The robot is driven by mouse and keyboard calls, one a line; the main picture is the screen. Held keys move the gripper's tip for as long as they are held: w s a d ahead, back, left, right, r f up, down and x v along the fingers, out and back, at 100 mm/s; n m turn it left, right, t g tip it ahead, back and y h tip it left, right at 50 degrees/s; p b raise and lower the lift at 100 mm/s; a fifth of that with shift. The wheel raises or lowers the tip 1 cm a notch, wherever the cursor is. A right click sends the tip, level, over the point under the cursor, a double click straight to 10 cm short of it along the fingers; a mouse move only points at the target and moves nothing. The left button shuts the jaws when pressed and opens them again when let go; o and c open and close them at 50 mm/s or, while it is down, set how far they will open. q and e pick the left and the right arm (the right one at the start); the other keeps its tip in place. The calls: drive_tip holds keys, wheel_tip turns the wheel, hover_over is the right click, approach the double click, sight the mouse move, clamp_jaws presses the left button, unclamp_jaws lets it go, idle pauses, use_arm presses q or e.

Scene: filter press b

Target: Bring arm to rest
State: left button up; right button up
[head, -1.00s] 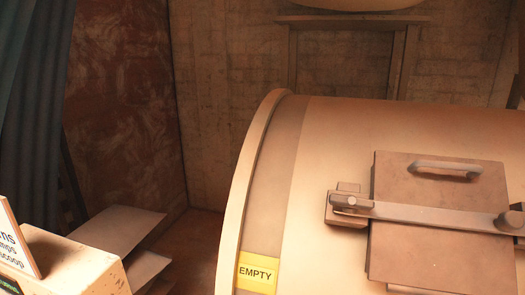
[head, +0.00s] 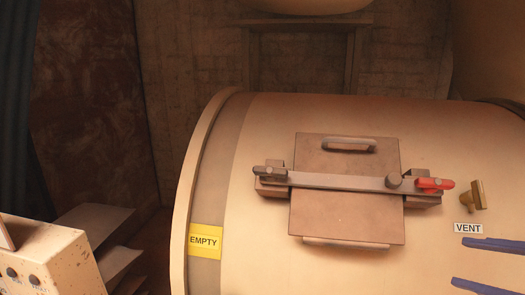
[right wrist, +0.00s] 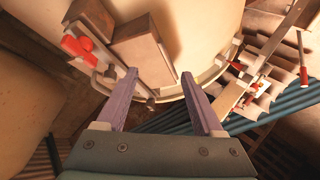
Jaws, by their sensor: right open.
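My right gripper (head: 458,261) shows at the right edge of the head view as two blue-purple fingers, parted and empty, in front of the large cream drum (head: 300,260). Its arm is out of frame. In the right wrist view, the same gripper (right wrist: 160,75) has its two fingers spread with nothing between them. Beyond them are the drum and its brown hatch plate (right wrist: 145,50). I cannot tell the exact gap to the drum. My left gripper is not in view.
The drum has a hatch plate (head: 350,220) under a latch bar (head: 335,181) with a red-ended handle (head: 435,184). Yellow EMPTY (head: 205,241) and white VENT (head: 468,227) labels are on it. A cream box (head: 50,255) stands lower left, beside grey sheets (head: 92,222).

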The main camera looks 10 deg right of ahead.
drive_tip(key=s+a+f+m+g+h, duration=0.2)
drive_tip(key=s+a+m, duration=0.1)
drive_tip(key=a, duration=0.4)
drive_tip(key=s+a+f+m+g+h, duration=0.1)
drive_tip(key=s+a+f+m, duration=0.15)
drive_tip(key=a, duration=0.35)
drive_tip(key=s+a+r+m+g, duration=0.3)
drive_tip(key=s+a, duration=0.5)
drive_tip(key=s, duration=0.3)
drive_tip(key=r+g, duration=0.1)
drive_tip(key=g, duration=0.1)
drive_tip(key=shift+s+r+g+y, duration=0.15)
drive_tip(key=shift+r+g+y, duration=0.15)
drive_tip(key=shift+r+y, duration=0.1)
drive_tip(key=shift+a+m, duration=0.1)
drive_tip(key=shift+m, duration=0.15)
